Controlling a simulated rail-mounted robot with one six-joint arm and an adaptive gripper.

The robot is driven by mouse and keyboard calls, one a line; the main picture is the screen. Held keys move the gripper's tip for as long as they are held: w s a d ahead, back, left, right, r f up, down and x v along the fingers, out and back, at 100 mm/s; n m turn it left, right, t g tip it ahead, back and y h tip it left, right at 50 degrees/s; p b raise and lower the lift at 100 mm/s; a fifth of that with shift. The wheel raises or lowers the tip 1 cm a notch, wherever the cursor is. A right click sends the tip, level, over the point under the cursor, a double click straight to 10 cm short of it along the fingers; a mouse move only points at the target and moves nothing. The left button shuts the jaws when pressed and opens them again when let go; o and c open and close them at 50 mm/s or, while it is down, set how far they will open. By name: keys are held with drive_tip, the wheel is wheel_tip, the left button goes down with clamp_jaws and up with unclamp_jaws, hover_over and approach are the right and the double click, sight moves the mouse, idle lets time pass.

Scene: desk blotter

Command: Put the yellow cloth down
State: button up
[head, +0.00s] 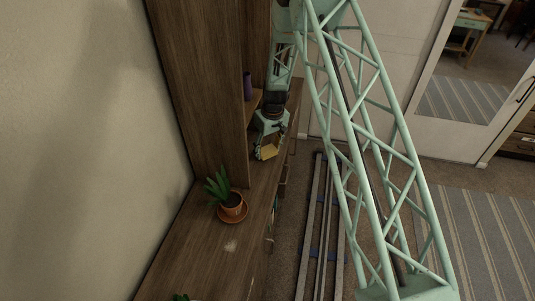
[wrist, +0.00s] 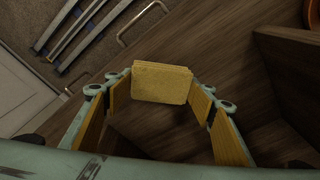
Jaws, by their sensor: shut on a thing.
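The yellow cloth (wrist: 162,83) is a folded, flat, rounded block in the middle of the wrist view. My gripper (wrist: 162,91) is shut on it, with one yellow-padded finger at each side. In the head view the cloth (head: 268,152) shows small and yellow at the tip of my gripper (head: 266,148), over the far part of the brown wooden desk (head: 210,265). I cannot tell whether its underside touches the desk.
A potted plant (head: 232,203) on an orange saucer stands on the nearer desk. A tall wooden shelf unit (head: 205,90) with a purple object (head: 247,86) rises beside my gripper. A drawer handle (wrist: 143,22) juts from the desk front. Bare desk lies between plant and gripper.

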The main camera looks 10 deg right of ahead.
sight(267, 153)
drive_tip(key=shift+w, duration=0.45)
drive_tip(key=shift+f, duration=0.1)
drive_tip(key=shift+f, duration=1.65)
drive_tip(key=shift+f, duration=0.15)
drive_tip(key=o, duration=1)
drive_tip(key=shift+c, duration=0.2)
drive_tip(key=shift+r, duration=0.2)
drive_tip(key=shift+s+d+r, duration=0.1)
drive_tip(key=shift+s+r, duration=0.2)
drive_tip(key=shift+r, duration=1.65)
drive_tip(key=shift+s+d+r, duration=0.15)
drive_tip(key=shift+s+r, duration=0.1)
drive_tip(key=shift+r, duration=1.75)
drive_tip(key=shift+s+d+r, duration=0.1)
drive_tip(key=shift+s+r, duration=0.2)
drive_tip(key=shift+r, duration=1.65)
drive_tip(key=shift+r, duration=0.15)
